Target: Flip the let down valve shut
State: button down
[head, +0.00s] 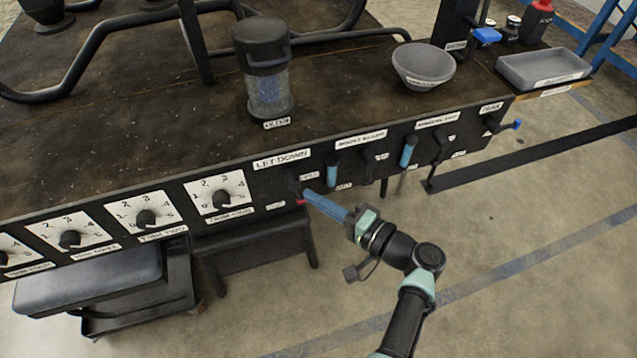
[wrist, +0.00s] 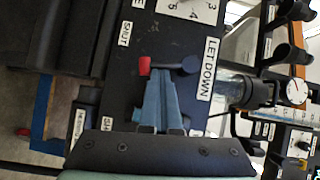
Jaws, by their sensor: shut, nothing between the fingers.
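The let down valve (wrist: 190,64) is a dark round pivot beside the LET DOWN label, with a short lever ending in a red tip (wrist: 144,66). The red tip (head: 301,202) also shows in the head view, hanging below the pivot. A SHUT label (wrist: 125,34) lies to the lever's upper left in the wrist view. My gripper (head: 308,194) reaches the panel from the lower right, its blue fingers closed and empty. In the wrist view the fingertips (wrist: 160,58) are at the lever between pivot and red tip; I cannot tell if they touch. They hide part of the lever.
Numbered dials (head: 222,197) sit left on the panel. Blue-handled valves (head: 332,169) sit close to the right. A filter jar (head: 268,80) and a grey bowl (head: 424,66) stand on the bench top. A dark stool (head: 250,245) is below. Open floor lies to the right.

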jog(key=shift+s+a+f+m+y+b, duration=0.1)
jog(key=shift+a+f+m+y+b, duration=0.25)
jog(key=shift+m+y+b, duration=0.25)
jog(key=shift+t, duration=0.3)
